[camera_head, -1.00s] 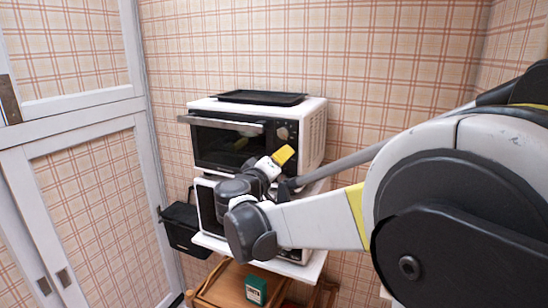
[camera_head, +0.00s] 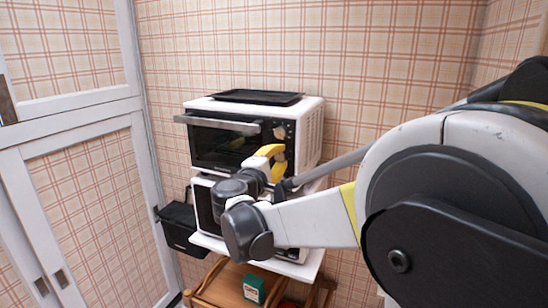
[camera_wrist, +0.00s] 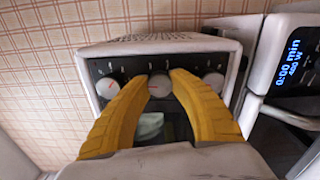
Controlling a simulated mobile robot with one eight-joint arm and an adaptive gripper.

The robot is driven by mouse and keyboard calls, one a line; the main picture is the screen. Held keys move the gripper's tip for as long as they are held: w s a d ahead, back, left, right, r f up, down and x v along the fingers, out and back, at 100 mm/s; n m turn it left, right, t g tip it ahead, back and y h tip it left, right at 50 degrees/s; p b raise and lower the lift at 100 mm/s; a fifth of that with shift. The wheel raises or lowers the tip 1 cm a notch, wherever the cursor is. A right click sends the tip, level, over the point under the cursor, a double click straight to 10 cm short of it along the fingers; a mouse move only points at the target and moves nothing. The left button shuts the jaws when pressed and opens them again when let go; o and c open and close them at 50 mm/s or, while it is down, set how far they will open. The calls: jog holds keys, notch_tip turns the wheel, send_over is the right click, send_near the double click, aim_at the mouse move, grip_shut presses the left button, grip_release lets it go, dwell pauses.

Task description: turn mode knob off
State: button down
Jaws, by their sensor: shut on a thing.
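The white toaster oven (camera_head: 311,130) has a dark control panel with a row of knobs. In the wrist view three round silver knobs show: the left knob (camera_wrist: 107,88), the middle knob (camera_wrist: 159,84) and the right knob (camera_wrist: 214,82). I cannot read which is the mode knob. My gripper (camera_wrist: 158,76) has its yellow fingers on either side of the middle knob, shut on it at the panel. In the head view my gripper (camera_head: 279,160) is at the oven's front right, and its fingers and wrist hide part of the panel.
A black tray (camera_head: 257,97) lies on the oven. A microwave stands below it on a white shelf; its lit display (camera_wrist: 290,62) is close to my right finger in the wrist view. A black bin (camera_head: 178,228) hangs at left. A green box (camera_head: 254,288) sits lower down.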

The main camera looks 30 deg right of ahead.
jog(key=shift+n, duration=0.4)
jog(key=c, duration=1.1)
grip_release()
jog(key=v, duration=1.2)
